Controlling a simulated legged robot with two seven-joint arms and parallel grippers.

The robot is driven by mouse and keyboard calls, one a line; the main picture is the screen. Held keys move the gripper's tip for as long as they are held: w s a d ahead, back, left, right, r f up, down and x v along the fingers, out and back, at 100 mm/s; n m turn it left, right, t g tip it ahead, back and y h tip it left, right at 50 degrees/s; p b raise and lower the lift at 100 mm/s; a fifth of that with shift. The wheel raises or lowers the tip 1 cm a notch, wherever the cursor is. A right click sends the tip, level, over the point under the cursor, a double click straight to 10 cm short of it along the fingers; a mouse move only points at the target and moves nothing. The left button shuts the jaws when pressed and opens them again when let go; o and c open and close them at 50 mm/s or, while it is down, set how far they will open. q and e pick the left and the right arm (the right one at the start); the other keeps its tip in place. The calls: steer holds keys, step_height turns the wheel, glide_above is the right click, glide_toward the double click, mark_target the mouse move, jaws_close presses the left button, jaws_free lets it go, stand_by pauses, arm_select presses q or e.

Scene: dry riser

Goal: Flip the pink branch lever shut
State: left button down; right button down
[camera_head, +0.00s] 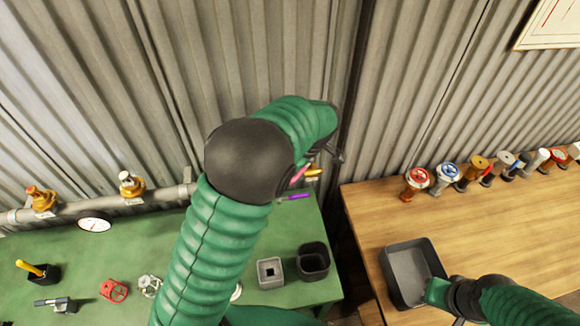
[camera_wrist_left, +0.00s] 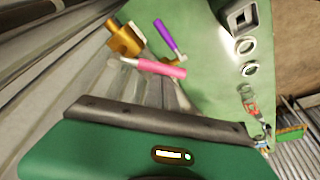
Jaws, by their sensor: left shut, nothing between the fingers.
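The pink lever (camera_wrist_left: 160,67) shows whole in the left wrist view, lying roughly across the picture beside a brass valve body (camera_wrist_left: 124,38). In the head view only a short piece of the pink lever (camera_head: 299,174) shows past my left wrist, with the brass fitting (camera_head: 313,172) beside it. A purple lever (camera_wrist_left: 165,36) is close by, also seen in the head view (camera_head: 295,197). My left gripper (camera_head: 335,153) is shut and empty near the wall, close to the pink lever; contact cannot be told. My right gripper (camera_head: 438,291) is at the grey tray, its fingers unclear.
The pipe (camera_head: 160,195) along the wall carries two more brass valves and a gauge (camera_head: 94,224). The green bench (camera_head: 190,290) holds small parts and two square containers. The wooden table (camera_head: 375,215) at right holds a grey tray (camera_head: 388,262) and several coloured handwheel valves.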

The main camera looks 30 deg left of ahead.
arm_select(q)
steer(key=shift+s+d+n, duration=0.15)
steer(key=shift+d+n, duration=0.4)
steer(key=shift+n, duration=0.45)
steer(key=d+n+g+p, duration=0.1)
steer(key=n, duration=0.1)
steer(key=d+n+p, duration=0.1)
steer(key=d+n, duration=0.1)
steer(key=d+n+g+p, duration=0.1)
steer(key=n, duration=0.1)
steer(key=shift+w+d+n+g+h+p, duration=0.2)
steer(key=shift+d+n+g+h+p, duration=0.1)
steer(key=shift+n, duration=0.1)
